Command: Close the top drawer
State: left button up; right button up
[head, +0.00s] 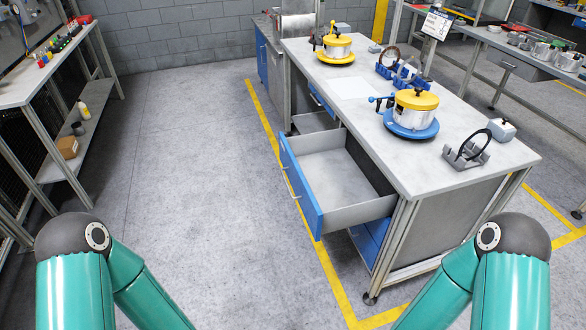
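A workbench (375,138) with a pale top stands right of centre. A large drawer (303,188) with a blue front and grey inside is pulled far out of its near end, toward the left. The drawer looks empty, with a handle on its front. Another blue drawer front (369,243) shows below it and looks shut. A further blue front (321,100) sits at the far part of the bench, above an opening. My two teal arms come in at the bottom left and bottom right. Both grippers are outside the picture.
Yellow-lidded pots on blue and yellow bases (411,135), blue holders (402,72) and a grey stand with a black ring (466,155) are on the bench top. A shelf rack (75,145) stands at left. The grey floor (190,150) between is clear.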

aim_at(332, 193)
jog(key=z, duration=0.1)
jog(key=i, duration=0.85)
jog(key=u, duration=0.6)
